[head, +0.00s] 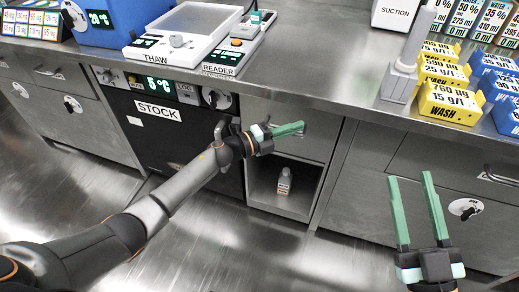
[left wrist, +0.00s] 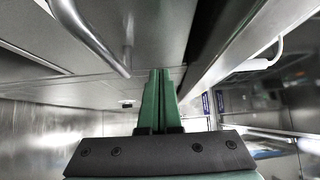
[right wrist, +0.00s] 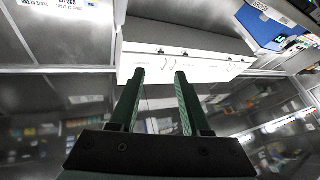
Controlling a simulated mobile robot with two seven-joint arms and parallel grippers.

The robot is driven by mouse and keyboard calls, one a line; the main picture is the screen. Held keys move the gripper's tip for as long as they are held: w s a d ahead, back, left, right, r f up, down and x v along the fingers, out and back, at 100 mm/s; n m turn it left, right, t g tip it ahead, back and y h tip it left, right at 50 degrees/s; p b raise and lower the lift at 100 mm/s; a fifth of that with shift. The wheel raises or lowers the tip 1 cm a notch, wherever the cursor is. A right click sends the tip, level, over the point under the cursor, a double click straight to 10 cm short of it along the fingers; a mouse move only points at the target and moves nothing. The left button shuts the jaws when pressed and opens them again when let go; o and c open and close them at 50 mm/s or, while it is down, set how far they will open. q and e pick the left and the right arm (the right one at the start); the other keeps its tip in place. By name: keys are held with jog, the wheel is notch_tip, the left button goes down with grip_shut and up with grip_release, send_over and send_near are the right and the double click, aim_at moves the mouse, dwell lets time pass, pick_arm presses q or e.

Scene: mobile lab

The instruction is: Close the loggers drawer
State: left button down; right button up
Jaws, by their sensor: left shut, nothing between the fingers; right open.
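A grey drawer front (head: 318,143) sits under the counter, right of the STOCK unit, above an open compartment. No loggers label is readable, so I cannot tell for sure that it is the loggers drawer. It looks about flush with the cabinet in the head view. My left gripper (head: 302,128) is shut and empty in front of this drawer front and hides part of it. In the left wrist view, its closed fingers (left wrist: 158,75) are near a metal bar handle (left wrist: 95,40); contact is unclear. My right gripper (head: 410,177) is open and empty at the lower right.
The open compartment (head: 262,201) holds a small white object (head: 284,181). The STOCK unit (head: 165,125) stands to its left. A drawer with a dial (head: 465,209) is behind my right gripper. The counter edge (head: 300,102) runs above. The floor in front is clear.

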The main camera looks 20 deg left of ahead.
pick_arm(q)
jog(key=p+v, duration=0.2)
jog(key=v, duration=0.7)
pick_arm(e)
notch_tip(320, 180, down, 11)
jog(key=w+m+g+h, duration=0.2)
jog(key=m+g+h, duration=0.1)
jog(key=g+h, duration=0.1)
pick_arm(q)
jog(key=s+a+r+n+g+y+p, duration=0.1)
jog(key=s+n+y+p, duration=0.4)
jog(key=s+n+p, duration=0.6)
jog(key=s+a+r+n+g+y+p, duration=0.1)
jog(key=s+r+n+g+y+p, duration=0.1)
jog(key=s+n+y+p, duration=0.4)
jog(key=s+n+p, duration=0.5)
jog(key=s+n, duration=0.3)
jog(key=s, duration=0.2)
pick_arm(e)
jog(key=s+d+f+m+g+h, duration=0.2)
jog(key=s+d+g, duration=0.1)
jog(key=s+g, duration=0.5)
jog(key=shift+s+m, duration=0.4)
jog(key=shift+s, duration=0.4)
pick_arm(q)
jog(key=shift+w, duration=0.15)
pick_arm(e)
jog(key=shift+d, duration=0.1)
